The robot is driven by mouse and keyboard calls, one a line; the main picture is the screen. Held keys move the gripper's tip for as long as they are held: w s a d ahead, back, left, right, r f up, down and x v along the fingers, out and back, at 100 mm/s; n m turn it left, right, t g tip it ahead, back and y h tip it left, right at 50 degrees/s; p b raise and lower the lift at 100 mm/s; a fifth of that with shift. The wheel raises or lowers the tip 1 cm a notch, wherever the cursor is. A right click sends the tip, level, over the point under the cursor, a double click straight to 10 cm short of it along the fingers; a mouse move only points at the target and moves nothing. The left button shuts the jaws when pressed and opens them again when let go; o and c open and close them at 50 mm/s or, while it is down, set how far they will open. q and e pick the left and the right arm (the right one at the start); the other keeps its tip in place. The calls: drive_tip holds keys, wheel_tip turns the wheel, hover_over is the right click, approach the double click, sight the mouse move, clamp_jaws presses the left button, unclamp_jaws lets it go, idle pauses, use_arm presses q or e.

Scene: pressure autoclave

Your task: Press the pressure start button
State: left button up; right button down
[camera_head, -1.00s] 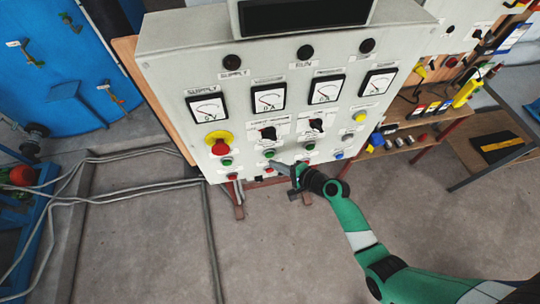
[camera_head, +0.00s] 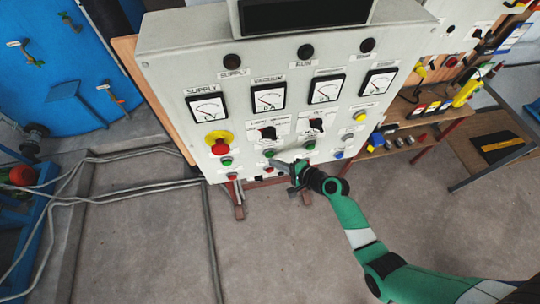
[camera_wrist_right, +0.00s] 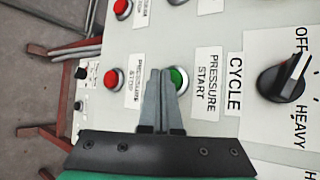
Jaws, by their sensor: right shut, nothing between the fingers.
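The green pressure start button (camera_wrist_right: 179,78) sits on the panel beside its "PRESSURE START" label in the right wrist view. It also shows in the head view (camera_head: 310,145). My right gripper (camera_wrist_right: 161,70) is shut and empty. Its fingertips overlap the left part of the green button in the wrist view, hiding some of it. I cannot tell whether they touch it. In the head view the right gripper (camera_head: 280,165) is in front of the panel's lower edge, its fingers pointing left. My left gripper is not in view.
A red pressure stop button (camera_wrist_right: 112,79) is left of the fingers in the wrist view. A black cycle knob (camera_wrist_right: 284,80) is at the right. In the head view, a red emergency knob (camera_head: 220,146) is on the panel (camera_head: 175,75).

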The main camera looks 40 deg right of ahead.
drive_tip(key=shift+w+d, duration=0.3)
drive_tip(key=shift+w, duration=0.2)
idle(0.8)
drive_tip(key=shift+s, duration=0.1)
drive_tip(key=shift+s+a+p, duration=0.3)
drive_tip(key=shift+s+a, duration=0.15)
drive_tip(key=shift+s, duration=0.2)
drive_tip(key=shift+s+a+p, duration=0.55)
drive_tip(key=shift+s+a, duration=0.15)
drive_tip(key=shift+s, duration=0.35)
drive_tip(key=shift+s+a+p, duration=0.5)
drive_tip(key=shift+s+a, duration=0.2)
drive_tip(key=shift+s, duration=0.35)
